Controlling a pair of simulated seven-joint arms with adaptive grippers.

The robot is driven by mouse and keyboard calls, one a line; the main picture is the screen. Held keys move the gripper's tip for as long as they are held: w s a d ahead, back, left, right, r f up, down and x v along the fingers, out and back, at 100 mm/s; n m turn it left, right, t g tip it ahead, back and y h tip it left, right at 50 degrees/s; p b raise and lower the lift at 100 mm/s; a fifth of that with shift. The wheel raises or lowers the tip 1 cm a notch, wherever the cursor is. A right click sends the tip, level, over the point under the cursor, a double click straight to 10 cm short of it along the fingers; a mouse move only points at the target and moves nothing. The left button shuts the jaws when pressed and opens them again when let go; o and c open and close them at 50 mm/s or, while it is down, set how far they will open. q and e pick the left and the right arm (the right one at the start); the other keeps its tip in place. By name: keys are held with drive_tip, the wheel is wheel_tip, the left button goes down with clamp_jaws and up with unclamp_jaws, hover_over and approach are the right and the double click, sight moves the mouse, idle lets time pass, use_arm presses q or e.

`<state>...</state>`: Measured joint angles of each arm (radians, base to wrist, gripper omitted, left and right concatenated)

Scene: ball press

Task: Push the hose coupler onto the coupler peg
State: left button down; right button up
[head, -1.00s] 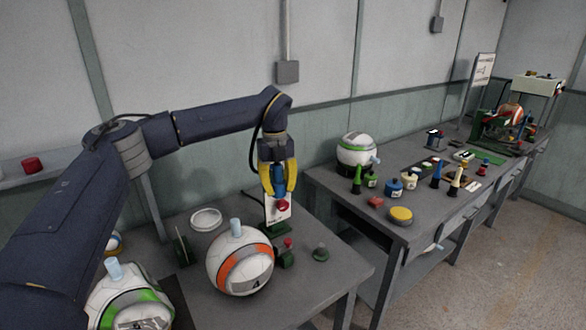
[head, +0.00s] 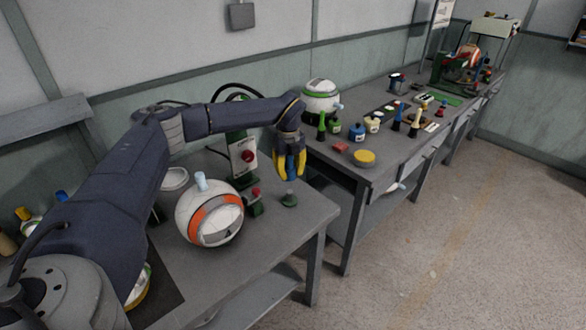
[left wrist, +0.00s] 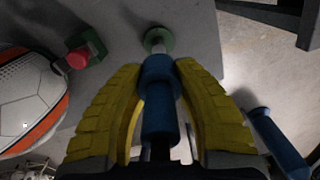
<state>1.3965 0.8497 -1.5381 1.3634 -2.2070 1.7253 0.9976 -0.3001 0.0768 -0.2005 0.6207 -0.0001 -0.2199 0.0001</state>
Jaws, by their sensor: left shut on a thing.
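My left gripper (head: 289,176) is shut on the blue hose coupler, with its yellow fingers on both sides. In the left wrist view the coupler (left wrist: 158,105) stands lengthwise between the fingers (left wrist: 158,85). The coupler peg (head: 289,199), a pale pin on a round green base, stands on the near table just below the gripper. In the left wrist view the peg (left wrist: 158,41) lines up with the coupler's far end. I cannot tell whether they touch. My right gripper is not in view.
A white and orange ball (head: 210,214) and a green block with a red knob (head: 254,203) stand left of the peg. A green post with a white panel (head: 243,157) stands behind. A second table (head: 392,165) with bottles is at right. The near table's front right is clear.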

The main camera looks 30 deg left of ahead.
sight(290, 191)
use_arm(q)
drive_tip(key=shift+f, duration=0.15)
idle(0.3)
drive_tip(key=shift+f, duration=2.7)
drive_tip(key=shift+f, duration=2.1)
drive_tip(key=c, duration=0.9)
unclamp_jaws()
drive_tip(key=shift+c, duration=0.2)
wheel_tip(290, 191, up, 12)
drive_tip(key=shift+s+f, duration=0.1)
